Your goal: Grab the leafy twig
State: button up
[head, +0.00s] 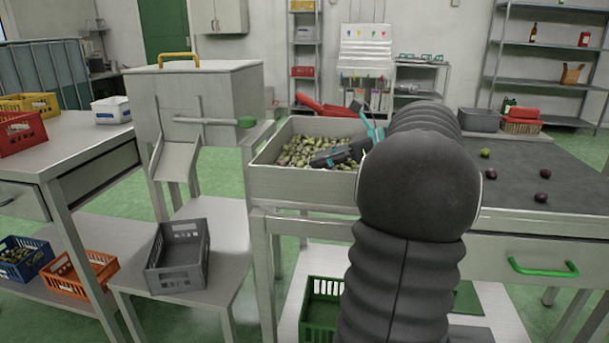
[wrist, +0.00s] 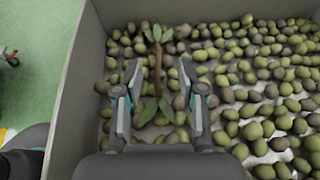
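The leafy twig (wrist: 158,62) lies on the olives in the wrist view, a brown stem with green leaves at its far end and near end. My gripper (wrist: 160,78) is open above it, one finger on each side of the stem, with gaps to both. I cannot tell how far the fingertips are above the olives. In the head view my gripper (head: 325,158) reaches down into the olive bin (head: 300,184). My arm hides part of the bin there, and I cannot make out the twig.
Green and dark olives (wrist: 255,95) fill the bin. Its wall (wrist: 75,85) stands close to the left of my gripper. A red object (head: 325,108) lies behind the bin. Loose olives (head: 541,198) lie on the grey worktop to the right. A grey crate (head: 178,257) stands at the lower left.

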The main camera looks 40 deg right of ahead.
jog(key=x, duration=0.5)
jog(key=shift+s+f+b, duration=0.1)
jog(key=shift+f+b, duration=0.1)
jog(key=shift+b, duration=0.1)
grip_shut()
